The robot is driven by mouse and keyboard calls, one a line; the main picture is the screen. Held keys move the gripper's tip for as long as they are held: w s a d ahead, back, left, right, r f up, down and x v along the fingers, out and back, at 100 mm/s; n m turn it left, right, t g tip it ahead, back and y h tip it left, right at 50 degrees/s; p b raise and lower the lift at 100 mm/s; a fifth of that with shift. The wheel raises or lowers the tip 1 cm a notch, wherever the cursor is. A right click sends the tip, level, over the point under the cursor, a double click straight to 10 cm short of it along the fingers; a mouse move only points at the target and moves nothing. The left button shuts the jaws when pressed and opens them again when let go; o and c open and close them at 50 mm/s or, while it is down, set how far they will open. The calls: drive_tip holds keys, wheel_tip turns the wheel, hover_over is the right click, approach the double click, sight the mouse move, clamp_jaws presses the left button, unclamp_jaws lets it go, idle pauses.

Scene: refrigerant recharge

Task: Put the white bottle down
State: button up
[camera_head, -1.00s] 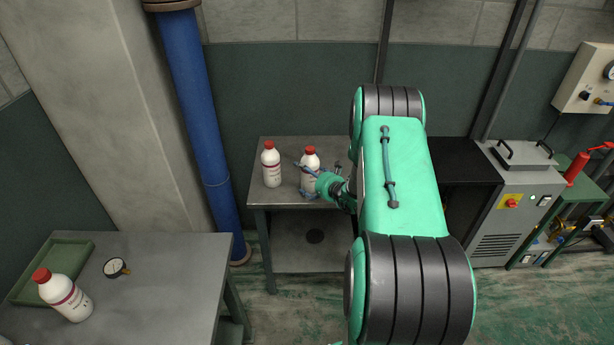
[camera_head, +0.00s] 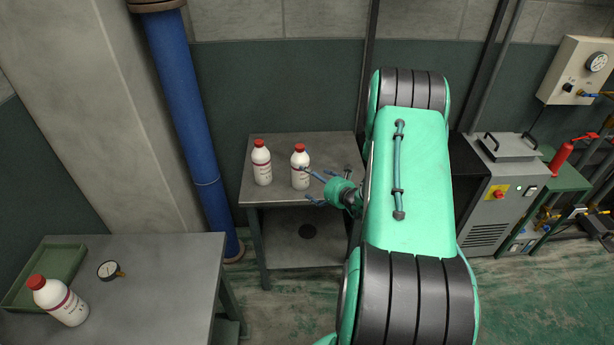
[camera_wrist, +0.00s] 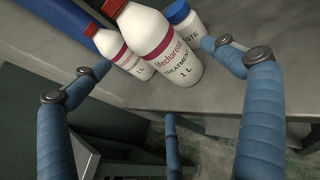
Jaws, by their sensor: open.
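Two white bottles with red caps stand upright on the far metal table (camera_head: 285,196). The right one (camera_head: 300,170) is nearest my gripper (camera_head: 318,186), and its label shows large in the wrist view (camera_wrist: 162,55). The left one (camera_head: 262,166) stands beside it and also shows behind it in the wrist view (camera_wrist: 122,50). My gripper is open, its blue fingers spread to the right of the right bottle. No bottle is held. In the wrist view a gap shows between the fingertips and the near bottle.
A blue-capped white container (camera_wrist: 183,18) stands behind the near bottle. Another red-capped bottle (camera_head: 62,302), a gauge (camera_head: 109,270) and a green tray (camera_head: 70,264) are on the front-left table (camera_head: 165,290). A blue pipe (camera_head: 185,110) rises behind.

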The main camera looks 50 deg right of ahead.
drive_tip(key=shift+s+a+r, duration=0.1)
drive_tip(key=shift+s+r, duration=0.05)
drive_tip(key=shift+s, duration=0.55)
drive_tip(key=w+a+r+n+g+y, duration=0.1)
drive_tip(key=w+a+r+n+y, duration=0.15)
drive_tip(key=a+r+n, duration=0.5)
drive_tip(key=w+a+r+n+g+y, duration=0.1)
drive_tip(key=w+a+r+n+y, duration=0.2)
drive_tip(key=a, duration=0.8)
drive_tip(key=w+a+r+n+g+y, duration=0.1)
drive_tip(key=a+r+n+y, duration=0.2)
drive_tip(key=a+r, duration=0.5)
drive_tip(key=s+a+r+n+g, duration=0.4)
drive_tip(key=s+a+n, duration=0.4)
drive_tip(key=a, duration=0.3)
drive_tip(key=s+a+r+n+g, duration=0.3)
drive_tip(key=s+a+r+n, duration=0.3)
drive_tip(key=a, duration=0.5)
drive_tip(key=s+r+n+h, duration=0.2)
drive_tip(key=s+n+h, duration=0.1)
drive_tip(key=s+n, duration=0.2)
drive_tip(key=s+d+r+n+t+h, duration=0.1)
drive_tip(key=s+r+n+h, duration=0.1)
drive_tip(key=s+n, duration=0.3)
drive_tip(key=s+h, duration=0.1)
drive_tip(key=s, duration=0.2)
drive_tip(key=shift+s+r+n, duration=0.3)
drive_tip(key=shift+r+n, duration=0.05)
